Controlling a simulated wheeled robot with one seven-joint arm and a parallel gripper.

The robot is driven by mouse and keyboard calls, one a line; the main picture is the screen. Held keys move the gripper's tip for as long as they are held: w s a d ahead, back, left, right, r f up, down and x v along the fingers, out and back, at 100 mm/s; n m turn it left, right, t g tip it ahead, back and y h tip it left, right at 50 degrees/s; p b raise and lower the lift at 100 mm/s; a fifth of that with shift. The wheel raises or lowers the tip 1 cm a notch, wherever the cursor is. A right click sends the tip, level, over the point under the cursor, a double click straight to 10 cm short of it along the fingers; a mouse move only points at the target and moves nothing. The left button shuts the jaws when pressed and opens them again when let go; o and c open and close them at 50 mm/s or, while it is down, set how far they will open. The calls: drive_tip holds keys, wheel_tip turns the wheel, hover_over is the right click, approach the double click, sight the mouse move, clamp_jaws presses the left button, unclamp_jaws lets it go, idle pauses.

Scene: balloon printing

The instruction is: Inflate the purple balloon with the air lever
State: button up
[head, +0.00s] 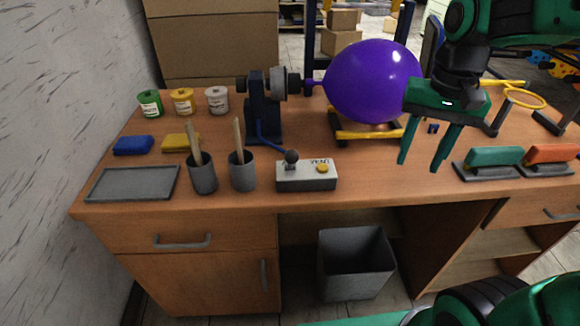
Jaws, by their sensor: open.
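The purple balloon (372,80) is large, round and glossy, with its neck pointing left onto the grey nozzle of the dark blue inflator stand (263,105). It sits above a yellow and black cradle (360,134). The air lever (291,157) is a short stick with a dark knob on a grey-white control box (306,178) near the table's front edge. A yellow button (322,168) is on the box's right side. My green gripper (420,166) is open and empty, pointing down, right of the box and in front of the balloon's right side.
Two grey cups (202,178) with wooden-handled tools stand left of the box. Green and orange stamps (493,157) rest on the right. Paint jars (150,104), pads and a grey tray (132,184) are at left.

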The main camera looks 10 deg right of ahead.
drive_tip(key=w+a+r+n, duration=0.15)
drive_tip(key=w+a, duration=0.35)
drive_tip(key=a, duration=0.7)
wheel_tip(320, 180, up, 2)
hover_over(292, 150)
drive_tip(key=shift+d+r+y, duration=0.1)
drive_tip(key=shift+d+y, duration=0.2)
drive_tip(key=shift+y, duration=0.1)
drive_tip(key=shift+a+f, duration=0.15)
drive_tip(key=shift+f, duration=0.05)
drive_tip(key=f, duration=1)
drive_tip(key=shift+w+a+f, duration=0.1)
drive_tip(key=shift+w+a, duration=0.05)
drive_tip(key=shift+a, duration=0.1)
clamp_jaws()
